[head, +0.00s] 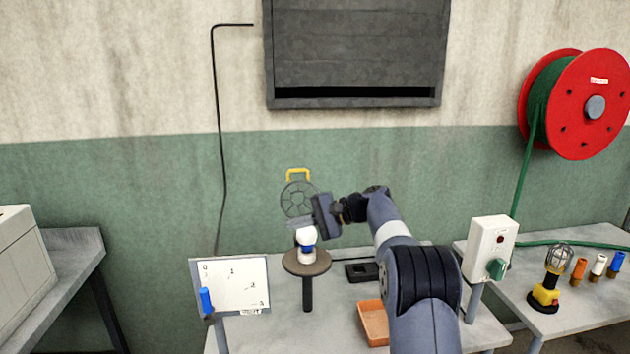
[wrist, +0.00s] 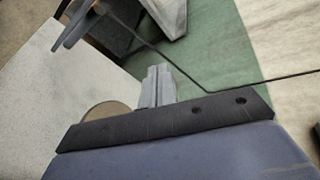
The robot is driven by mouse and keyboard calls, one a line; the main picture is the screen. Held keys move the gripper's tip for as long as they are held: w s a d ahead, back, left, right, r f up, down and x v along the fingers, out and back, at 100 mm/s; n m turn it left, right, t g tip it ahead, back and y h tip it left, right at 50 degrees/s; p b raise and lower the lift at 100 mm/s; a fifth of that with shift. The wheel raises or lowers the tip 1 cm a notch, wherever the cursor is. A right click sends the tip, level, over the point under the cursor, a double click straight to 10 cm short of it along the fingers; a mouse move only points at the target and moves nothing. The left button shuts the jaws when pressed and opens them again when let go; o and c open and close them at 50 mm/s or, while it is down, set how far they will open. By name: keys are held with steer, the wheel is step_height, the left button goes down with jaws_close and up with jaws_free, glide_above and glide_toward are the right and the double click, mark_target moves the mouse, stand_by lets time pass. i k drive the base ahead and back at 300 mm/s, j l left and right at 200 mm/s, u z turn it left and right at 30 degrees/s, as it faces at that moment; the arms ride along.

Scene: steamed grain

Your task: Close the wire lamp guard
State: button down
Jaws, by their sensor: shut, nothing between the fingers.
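The round wire lamp guard (head: 297,200) with a yellow handle (head: 298,173) stands upright, swung open, behind a white and blue lamp (head: 307,244). The lamp sits on a round brown stand (head: 322,266) on the table. My gripper (head: 297,224) is shut and empty, just above the lamp and in front of the guard's lower part. Whether it touches either one cannot be told. In the wrist view, the shut fingers (wrist: 157,85) show beside part of the round stand (wrist: 106,109); the guard and lamp are not visible there.
A whiteboard (head: 240,290) stands left of the stand. An orange tray (head: 374,322) and a dark block (head: 361,271) lie to its right. A white switch box (head: 490,247) stands farther right. A yellow caged hand lamp (head: 546,295) is on the right table.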

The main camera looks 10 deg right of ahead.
mark_target(298, 171)
steer(key=i+j+z, duration=0.3)
steer(key=i, duration=0.2)
steer(key=i+j+z, duration=0.3)
steer(key=i, duration=0.2)
steer(key=i+l, duration=0.05)
steer(key=l, duration=0.05)
